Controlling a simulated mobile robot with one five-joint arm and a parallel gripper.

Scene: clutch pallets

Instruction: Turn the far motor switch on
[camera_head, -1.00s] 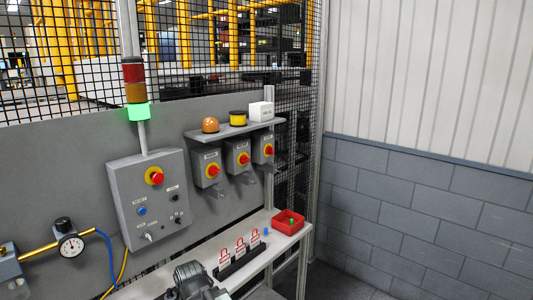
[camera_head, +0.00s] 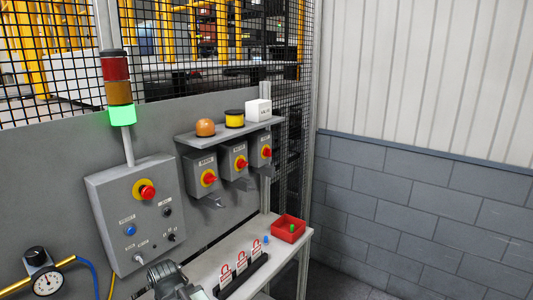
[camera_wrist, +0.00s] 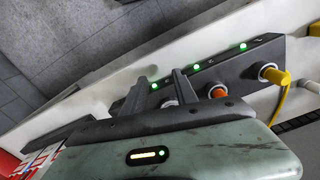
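The far motor switch (camera_head: 266,153) is the rightmost and looks smallest. The middle switch (camera_head: 241,163) and the near switch (camera_head: 208,178) are to its left. The knobs' exact settings are too small to read. My gripper shows in the wrist view (camera_wrist: 159,78) with two dark fingers spread apart and nothing seen between them. In the head view, part of my arm is at the bottom edge, below and left of the switches, apart from them.
A grey control box (camera_head: 137,215) with a red button is left of the switches. A stack light (camera_head: 117,82) glows green above it. A red bin (camera_head: 288,236) and a rack of red padlock shapes (camera_head: 240,276) stand on the bench below. A gauge (camera_head: 47,281) is bottom left.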

